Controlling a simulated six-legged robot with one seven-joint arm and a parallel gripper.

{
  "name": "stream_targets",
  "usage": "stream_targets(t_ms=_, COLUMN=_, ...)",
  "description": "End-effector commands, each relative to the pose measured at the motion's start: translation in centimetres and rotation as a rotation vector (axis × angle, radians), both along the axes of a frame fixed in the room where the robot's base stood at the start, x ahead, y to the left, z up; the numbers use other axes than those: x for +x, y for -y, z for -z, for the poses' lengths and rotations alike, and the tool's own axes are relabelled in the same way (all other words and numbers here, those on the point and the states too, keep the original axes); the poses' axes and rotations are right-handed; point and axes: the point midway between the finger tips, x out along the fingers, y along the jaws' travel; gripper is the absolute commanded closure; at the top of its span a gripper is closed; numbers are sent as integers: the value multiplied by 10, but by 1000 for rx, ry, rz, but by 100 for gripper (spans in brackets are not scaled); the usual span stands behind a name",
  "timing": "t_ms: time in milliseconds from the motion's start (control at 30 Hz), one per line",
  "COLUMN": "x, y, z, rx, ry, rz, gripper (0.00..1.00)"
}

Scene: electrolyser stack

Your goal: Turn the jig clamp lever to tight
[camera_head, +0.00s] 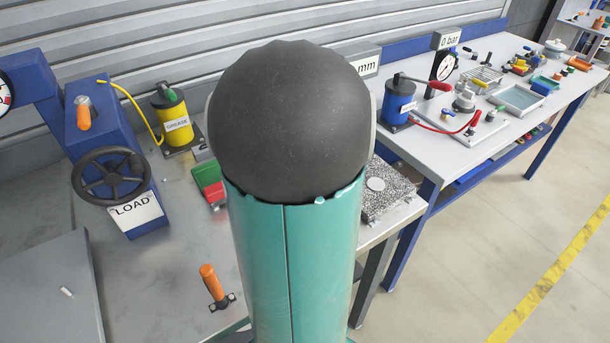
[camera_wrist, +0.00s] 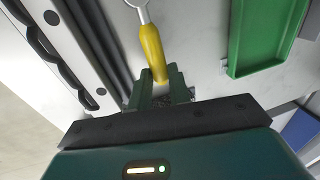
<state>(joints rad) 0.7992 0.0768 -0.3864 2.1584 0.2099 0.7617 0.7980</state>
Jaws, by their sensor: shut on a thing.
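A yellow handle (camera_wrist: 152,52) on a grey metal shank shows at the top middle of the wrist view. I take it for the jig clamp lever, but no label shows, and its far end is cut off by the frame. My gripper (camera_wrist: 160,88) is shut on the near end of this handle, with the dark green fingers on either side of it. In the head view my own arm hides the gripper and the yellow handle.
A green tray (camera_wrist: 266,32) lies right of the handle. In the head view, an orange-handled lever (camera_head: 212,283) stands on the near bench, with the LOAD press and its black handwheel (camera_head: 111,174) at left. A granite block (camera_head: 386,192) sits right of my arm.

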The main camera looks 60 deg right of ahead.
Motion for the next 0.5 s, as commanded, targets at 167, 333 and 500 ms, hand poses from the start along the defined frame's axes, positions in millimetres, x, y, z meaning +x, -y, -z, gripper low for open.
stream_targets(t_ms=167, x=-1, y=0, z=-1, rx=1, ry=2, rz=3, gripper=100)
stream_targets(t_ms=333, x=-1, y=0, z=-1, rx=1, ry=1, rz=2, gripper=59)
stream_targets(t_ms=500, x=-1, y=0, z=0, rx=2, ry=0, rz=1, gripper=59)
